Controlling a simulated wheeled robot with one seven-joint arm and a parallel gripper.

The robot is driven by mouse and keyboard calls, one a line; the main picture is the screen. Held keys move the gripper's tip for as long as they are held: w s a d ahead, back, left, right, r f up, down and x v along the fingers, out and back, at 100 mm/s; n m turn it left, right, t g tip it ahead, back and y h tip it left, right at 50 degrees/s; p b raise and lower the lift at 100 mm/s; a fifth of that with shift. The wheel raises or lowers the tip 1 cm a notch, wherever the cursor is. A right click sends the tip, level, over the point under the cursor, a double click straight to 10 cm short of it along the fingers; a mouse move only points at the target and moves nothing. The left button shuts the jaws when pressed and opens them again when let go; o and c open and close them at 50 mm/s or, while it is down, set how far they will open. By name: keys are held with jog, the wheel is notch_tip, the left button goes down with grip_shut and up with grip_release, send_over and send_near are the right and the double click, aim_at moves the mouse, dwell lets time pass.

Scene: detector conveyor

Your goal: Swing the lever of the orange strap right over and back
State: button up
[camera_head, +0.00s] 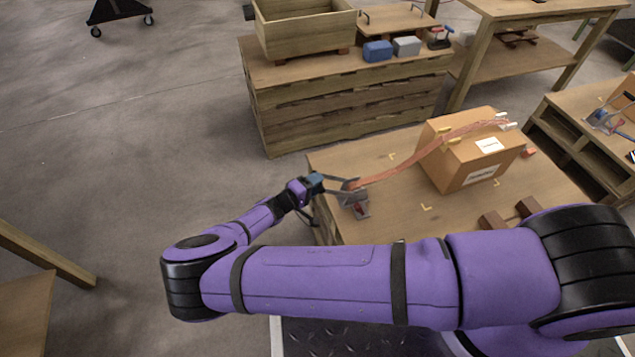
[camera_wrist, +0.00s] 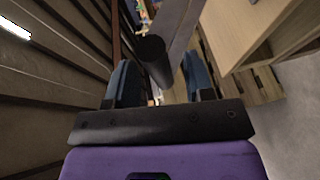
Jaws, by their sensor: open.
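The orange strap (camera_head: 405,170) runs from a metal ratchet (camera_head: 357,206) at the table's near left edge up over a cardboard box (camera_head: 462,165). The ratchet's grey lever (camera_head: 345,181) points left toward my gripper (camera_head: 326,184). In the wrist view my gripper (camera_wrist: 160,84) is open, with its two blue fingers apart. A grey bar with a dark round grip (camera_wrist: 152,50), which looks like the lever's end, reaches in between the fingers. I cannot tell whether either finger touches it. The strap itself is not clear in the wrist view.
The wooden table (camera_head: 395,220) has yellow corner marks around the box. Brown blocks (camera_head: 510,214) lie at its right front. Behind stands a wooden chest (camera_head: 340,105) bearing a crate (camera_head: 305,32) and blue and grey blocks. Open floor lies to the left.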

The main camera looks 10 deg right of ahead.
jog(key=shift+w+d+f, duration=0.1)
jog(key=shift+w+d, duration=0.25)
jog(key=shift+d, duration=0.2)
grip_shut()
jog(key=shift+w+d+r+y, duration=0.1)
jog(key=shift+d+r+y, duration=0.25)
jog(key=shift+r, duration=0.2)
grip_release()
